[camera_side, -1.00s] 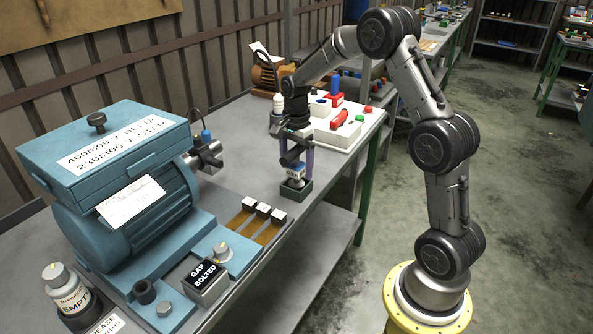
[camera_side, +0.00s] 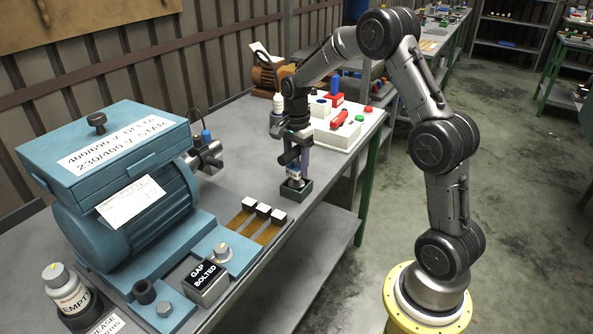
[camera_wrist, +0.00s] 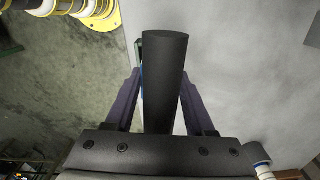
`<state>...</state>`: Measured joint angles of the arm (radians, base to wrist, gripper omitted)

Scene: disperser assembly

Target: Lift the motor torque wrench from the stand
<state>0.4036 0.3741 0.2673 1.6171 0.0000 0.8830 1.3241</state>
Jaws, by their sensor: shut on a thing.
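The motor torque wrench (camera_side: 293,170) stands upright in its dark green stand (camera_side: 297,192) near the bench's right edge in the side view. My gripper (camera_side: 297,163) points down from above and is shut on the wrench, its purple fingers on either side. In the wrist view the dark cylindrical body of the wrench (camera_wrist: 165,75) lies between the two fingers of my gripper (camera_wrist: 162,88). The lower end of the wrench is still at the stand, and its tip is hidden inside. A small part of the stand (camera_wrist: 139,50) shows behind the wrench in the wrist view.
A large blue motor (camera_side: 120,190) fills the left of the bench. Three shim strips with white tags (camera_side: 262,211) lie left of the stand. A white tray (camera_side: 350,131) with red and green parts is behind. Bare bench (camera_side: 240,140) lies between.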

